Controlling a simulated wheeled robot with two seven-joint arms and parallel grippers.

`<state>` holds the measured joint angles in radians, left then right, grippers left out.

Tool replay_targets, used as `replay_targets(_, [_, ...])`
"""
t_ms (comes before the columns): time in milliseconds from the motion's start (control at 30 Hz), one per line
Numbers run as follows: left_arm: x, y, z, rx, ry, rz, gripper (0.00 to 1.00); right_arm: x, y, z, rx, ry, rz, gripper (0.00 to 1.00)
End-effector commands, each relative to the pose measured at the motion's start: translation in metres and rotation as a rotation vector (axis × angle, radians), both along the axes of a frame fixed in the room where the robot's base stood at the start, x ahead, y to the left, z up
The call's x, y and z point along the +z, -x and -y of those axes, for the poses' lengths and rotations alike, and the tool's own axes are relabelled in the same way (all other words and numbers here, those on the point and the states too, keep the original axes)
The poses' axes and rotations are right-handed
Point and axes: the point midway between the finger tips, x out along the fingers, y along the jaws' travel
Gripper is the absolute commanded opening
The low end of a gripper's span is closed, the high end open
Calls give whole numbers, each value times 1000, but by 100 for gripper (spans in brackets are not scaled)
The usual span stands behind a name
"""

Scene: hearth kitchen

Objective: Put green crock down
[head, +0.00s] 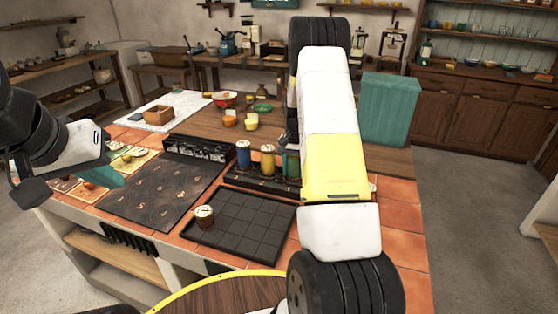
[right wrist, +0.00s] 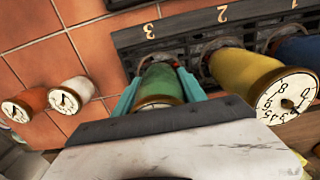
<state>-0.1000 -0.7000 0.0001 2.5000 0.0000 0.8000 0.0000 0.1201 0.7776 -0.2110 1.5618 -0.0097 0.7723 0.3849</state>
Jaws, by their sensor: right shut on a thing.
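The green crock (right wrist: 160,86) is between the teal fingers of my right gripper (right wrist: 158,80), which is shut on it. Its far end meets the dark rack (right wrist: 140,38) at the place marked 3; how deep it sits I cannot tell. In the head view the green crock (head: 291,164) shows beside my right arm, which hides most of the right gripper. The yellow crock (head: 267,160) and blue crock (head: 243,155) stand in the same rack beside it. My left gripper (head: 110,177) is at the left over the counter; its opening is unclear.
A dark gridded tray (head: 245,222) with a small crock (head: 204,216) lies in front of the rack. A dark engraved board (head: 155,190) is left of it. Orange (right wrist: 32,101) and white (right wrist: 70,95) crocks stand on the tiles. A teal box (head: 390,110) stands behind my right arm.

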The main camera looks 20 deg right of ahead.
Motion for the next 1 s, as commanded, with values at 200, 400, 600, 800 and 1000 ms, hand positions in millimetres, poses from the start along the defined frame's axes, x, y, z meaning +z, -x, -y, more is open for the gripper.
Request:
replay_targets(200, [0, 0, 0, 0, 0, 0, 0, 1, -1, 0, 0, 0, 2, 0])
replay_targets(400, [0, 0, 0, 0, 0, 0, 0, -2, 0, 0, 0, 0, 1, 66])
replay_targets(600, [0, 0, 0, 0, 0, 0, 0, -2, 0, 0, 0, 0, 1, 70])
replay_targets(800, [0, 0, 0, 0, 0, 0, 0, 2, -1, 0, 0, 0, 3, 70])
replay_targets(1000, [0, 0, 0, 0, 0, 0, 0, 33, -2, 0, 1, 0, 7, 70])
